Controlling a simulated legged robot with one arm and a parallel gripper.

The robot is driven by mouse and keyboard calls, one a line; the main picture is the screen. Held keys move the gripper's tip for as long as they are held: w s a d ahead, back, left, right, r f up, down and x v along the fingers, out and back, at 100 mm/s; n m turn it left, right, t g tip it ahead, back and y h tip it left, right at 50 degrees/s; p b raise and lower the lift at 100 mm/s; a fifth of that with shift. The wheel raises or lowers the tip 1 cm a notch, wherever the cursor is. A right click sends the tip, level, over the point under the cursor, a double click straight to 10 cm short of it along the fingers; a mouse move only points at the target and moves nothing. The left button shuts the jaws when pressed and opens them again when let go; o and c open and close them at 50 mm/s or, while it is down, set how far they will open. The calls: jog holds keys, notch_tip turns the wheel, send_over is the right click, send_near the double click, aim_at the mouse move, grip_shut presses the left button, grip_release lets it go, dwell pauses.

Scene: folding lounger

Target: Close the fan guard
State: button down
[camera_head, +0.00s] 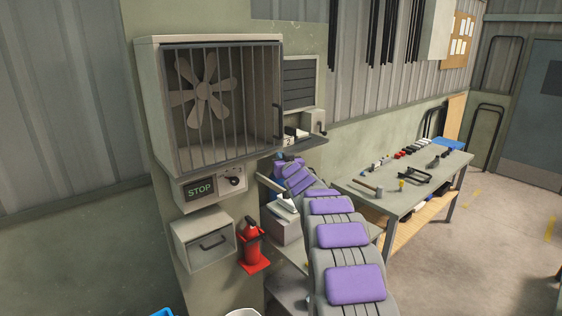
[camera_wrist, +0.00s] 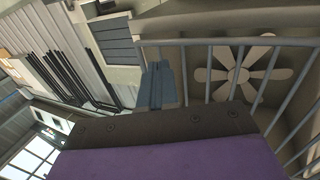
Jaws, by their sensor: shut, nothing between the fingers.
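The fan guard (camera_head: 222,100), a grid of upright grey bars, stands across the front of the pale fan box (camera_head: 150,105). Its dark handle (camera_head: 276,119) is near the right edge. I cannot tell whether the guard sits fully flush. A pale fan (camera_head: 203,90) shows behind the bars. In the wrist view the guard bars (camera_wrist: 210,72) and fan (camera_wrist: 243,73) are tilted at the right. My gripper (camera_wrist: 160,84) is shut and empty, close beside the bars; contact cannot be told. In the head view my arm reaches below the box's right side, and the fingertips are not clear.
A small shelf (camera_head: 305,140) is right of the box. A workbench (camera_head: 400,200) with tools stands at right. Floor beyond it is open.

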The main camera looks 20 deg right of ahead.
jog(key=shift+s+d+b, duration=0.6)
jog(key=shift+s+d, duration=0.8)
jog(key=shift+s, duration=3.3)
jog(key=s+a+f+g+h+b, duration=0.1)
jog(key=s+a+f+g+b, duration=0.25)
jog(key=s+f, duration=0.35)
jog(key=s+a+f+m+g+b, duration=0.1)
jog(key=s+a+f+g+b, duration=0.3)
jog(key=s, duration=0.5)
jog(key=s+a+f+g+h+b, duration=0.1)
jog(key=s+a+f+g+b, duration=0.2)
jog(key=s+f, duration=0.45)
jog(key=s+a+f+g+y+b, duration=0.1)
jog(key=s+a+f+g+b, duration=0.1)
jog(key=s, duration=1)
jog(key=s+a+f+n+g+y+b, duration=0.1)
jog(key=s+a+f+g+b, duration=0.1)
jog(key=s+a+f+g, duration=0.2)
jog(key=s+a+f+g+y+b, duration=0.1)
jog(key=s+a+f+g+b, duration=0.2)
jog(key=s, duration=1.8)
jog(key=a+f, duration=0.4)
jog(key=f, duration=0.1)
jog(key=shift+a+f+n, duration=0.2)
jog(key=shift+f+n, duration=0.05)
jog(key=shift+n, duration=0.15)
jog(key=shift+a, duration=0.15)
